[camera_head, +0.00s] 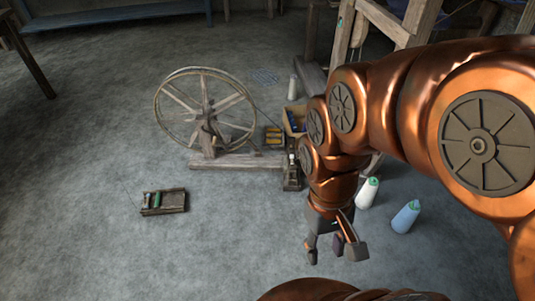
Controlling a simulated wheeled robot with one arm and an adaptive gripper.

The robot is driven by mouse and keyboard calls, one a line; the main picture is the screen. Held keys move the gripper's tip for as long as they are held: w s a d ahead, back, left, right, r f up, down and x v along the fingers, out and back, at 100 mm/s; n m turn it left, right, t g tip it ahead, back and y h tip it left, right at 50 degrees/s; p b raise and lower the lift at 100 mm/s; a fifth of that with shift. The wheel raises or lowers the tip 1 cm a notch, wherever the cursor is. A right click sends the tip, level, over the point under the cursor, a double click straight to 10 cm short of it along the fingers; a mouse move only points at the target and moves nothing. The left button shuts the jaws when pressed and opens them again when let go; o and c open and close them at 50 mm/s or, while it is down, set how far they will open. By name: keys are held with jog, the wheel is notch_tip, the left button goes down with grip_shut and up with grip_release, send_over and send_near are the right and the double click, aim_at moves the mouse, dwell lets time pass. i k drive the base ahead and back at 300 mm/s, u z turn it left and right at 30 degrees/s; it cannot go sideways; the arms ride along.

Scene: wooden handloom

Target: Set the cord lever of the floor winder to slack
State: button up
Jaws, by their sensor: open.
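The floor winder is a wooden spoked wheel (205,108) on a low base beam (238,160), standing left of the middle. At the beam's right end is a small dark wooden block (291,178) with a pale upright piece on it. The cord lever is too small to make out, so I cannot tell its setting. My gripper (335,249) hangs over the floor, in front of and to the right of the winder. It points downward with its fingers spread and empty, apart from the winder.
A small tray of bobbins (166,209) lies at left. A white cone (367,193) and a blue cone (405,217) stand right of my gripper. The front left floor is clear.

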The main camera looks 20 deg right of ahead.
aim_at(252, 145)
jog(key=u, duration=0.15)
jog(key=i, duration=1.15)
jog(key=z, duration=0.4)
